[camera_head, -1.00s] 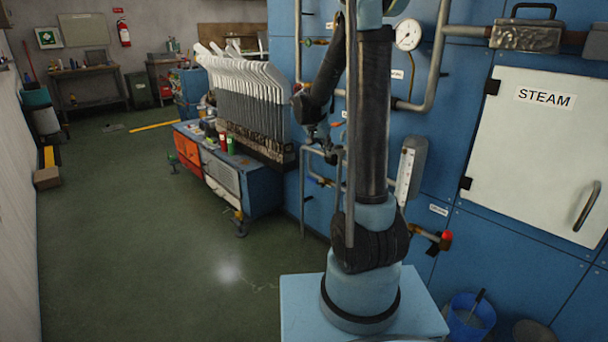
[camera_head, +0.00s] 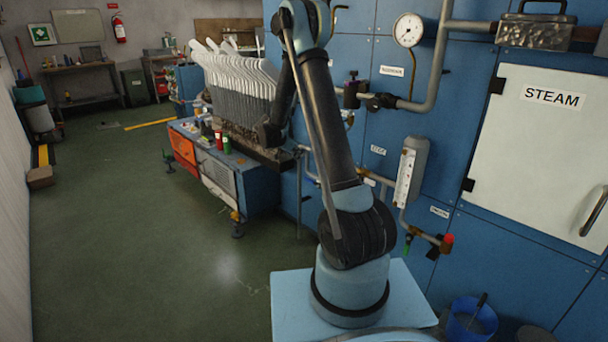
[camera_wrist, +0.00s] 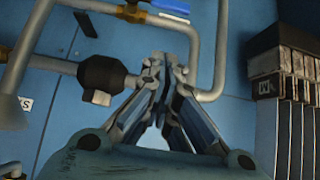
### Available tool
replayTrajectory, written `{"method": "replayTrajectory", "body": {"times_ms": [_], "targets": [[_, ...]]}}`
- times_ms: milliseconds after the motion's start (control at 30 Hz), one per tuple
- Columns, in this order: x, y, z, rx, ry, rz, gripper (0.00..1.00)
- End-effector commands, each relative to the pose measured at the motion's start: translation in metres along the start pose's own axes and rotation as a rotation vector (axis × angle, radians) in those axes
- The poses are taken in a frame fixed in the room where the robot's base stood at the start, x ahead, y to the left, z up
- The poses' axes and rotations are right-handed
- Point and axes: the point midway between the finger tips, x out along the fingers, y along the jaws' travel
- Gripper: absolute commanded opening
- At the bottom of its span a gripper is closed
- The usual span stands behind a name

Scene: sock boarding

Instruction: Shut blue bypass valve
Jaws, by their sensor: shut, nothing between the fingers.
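A blue valve handle (camera_wrist: 170,6) shows at the top edge of the wrist view, partly cut off. It sits by a brass valve body (camera_wrist: 135,13) on a grey pipe. My gripper (camera_wrist: 168,62) is in the middle of the wrist view, its fingers drawn together and empty. The fingertips appear below the handle in the picture and apart from it. In the head view my arm covers part of the pipework, and I cannot make out the gripper or the blue handle clearly there.
A dark round pipe fitting (camera_wrist: 102,76) and a bent grey pipe (camera_wrist: 222,50) lie close to the fingers. In the head view a gauge (camera_head: 408,30), a white steam door (camera_head: 545,150) and a cart (camera_head: 250,190) stand around my arm.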

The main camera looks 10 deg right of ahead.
Motion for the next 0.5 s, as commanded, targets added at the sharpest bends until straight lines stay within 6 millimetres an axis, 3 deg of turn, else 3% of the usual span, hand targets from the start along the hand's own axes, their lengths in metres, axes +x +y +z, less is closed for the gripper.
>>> {"method": "replayTrajectory", "body": {"times_ms": [500], "targets": [[-0.0002, -0.0126, 0.0115, 0.007, 0.011, -0.009, 0.0]]}}
